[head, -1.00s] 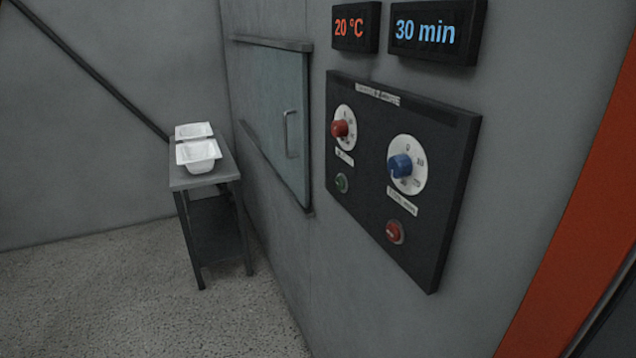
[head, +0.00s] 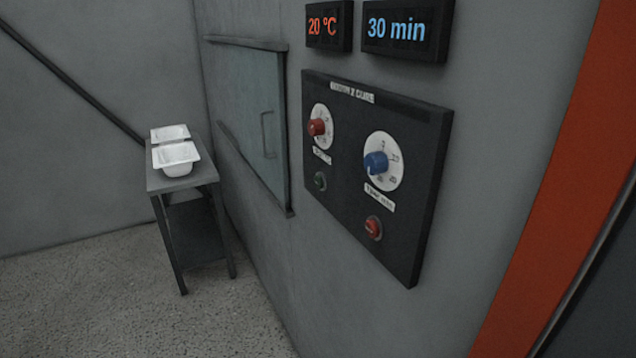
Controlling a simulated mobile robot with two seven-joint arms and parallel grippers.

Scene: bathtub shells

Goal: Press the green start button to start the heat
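The green start button (head: 320,181) is on the black control panel (head: 400,240) on the grey wall, low on the panel's left side. A red knob (head: 317,127) on a white dial is above it. A blue knob (head: 375,163) on a larger dial is to the right, with a red button (head: 373,228) below it. Above the panel, one display (head: 328,25) reads 20 °C and another (head: 407,29) reads 30 min. Neither of my grippers shows, and nothing touches the panel.
A small grey table (head: 180,184) holds two white tub shells (head: 176,157). An orange-red upright strip (head: 545,190) stands at the right. The speckled floor in front is clear.

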